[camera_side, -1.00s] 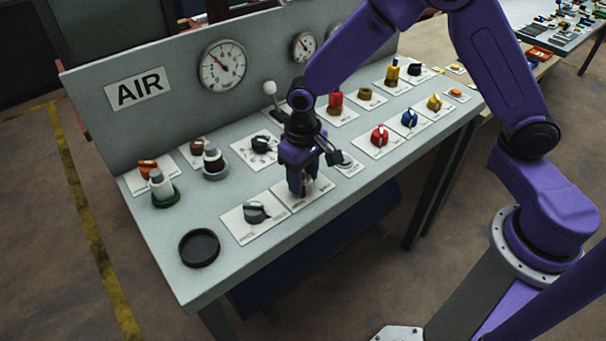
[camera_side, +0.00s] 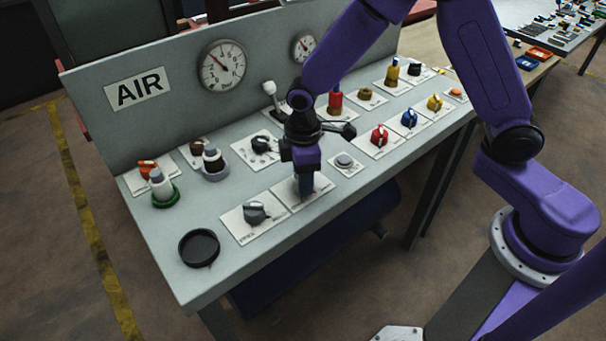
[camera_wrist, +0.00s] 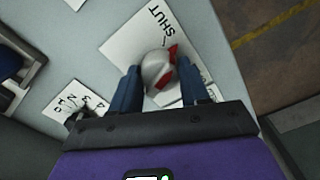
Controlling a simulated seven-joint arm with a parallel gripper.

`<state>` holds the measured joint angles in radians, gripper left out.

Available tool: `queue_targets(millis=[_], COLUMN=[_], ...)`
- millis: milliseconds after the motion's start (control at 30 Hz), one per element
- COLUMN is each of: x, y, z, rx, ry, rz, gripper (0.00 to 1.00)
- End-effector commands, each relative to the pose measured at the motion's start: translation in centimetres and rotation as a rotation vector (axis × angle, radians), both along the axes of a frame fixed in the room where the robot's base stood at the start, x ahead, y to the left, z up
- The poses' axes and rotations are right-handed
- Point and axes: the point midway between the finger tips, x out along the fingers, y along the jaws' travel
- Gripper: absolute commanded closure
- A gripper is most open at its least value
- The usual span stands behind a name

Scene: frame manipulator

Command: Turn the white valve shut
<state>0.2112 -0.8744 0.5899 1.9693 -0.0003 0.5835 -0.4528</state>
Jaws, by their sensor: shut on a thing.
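The white valve (camera_wrist: 157,70) is a round white knob with a red stripe across it, seen in the wrist view. It sits on a white plate (camera_wrist: 120,45) printed with the word SHUT (camera_wrist: 173,20). The upper end of the red stripe lies near that word. My gripper (camera_wrist: 166,88) has one finger on each side of the knob and is shut on it. In the side view my gripper (camera_side: 306,195) points straight down over the plate (camera_side: 322,186) and hides the valve.
A black-and-grey knob (camera_side: 255,212) is left of my gripper, and a grey button (camera_side: 344,161) is to the right. A black round dish (camera_side: 199,247) lies at the front left. Red (camera_side: 379,136), blue and yellow knobs stand farther right. The AIR panel (camera_side: 140,89) rises behind.

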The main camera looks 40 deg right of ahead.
Motion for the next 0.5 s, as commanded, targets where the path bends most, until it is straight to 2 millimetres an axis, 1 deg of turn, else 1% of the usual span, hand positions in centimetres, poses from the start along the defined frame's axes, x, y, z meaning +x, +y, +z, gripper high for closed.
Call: queue_targets(millis=[200, 500], x=[0.08, 0.09], y=[0.14, 0.14], z=[0.11, 0.12], rx=[0.003, 0.003], ry=[-0.003, -0.005], rz=[0.191, 0.378], gripper=[0.85, 0.85])
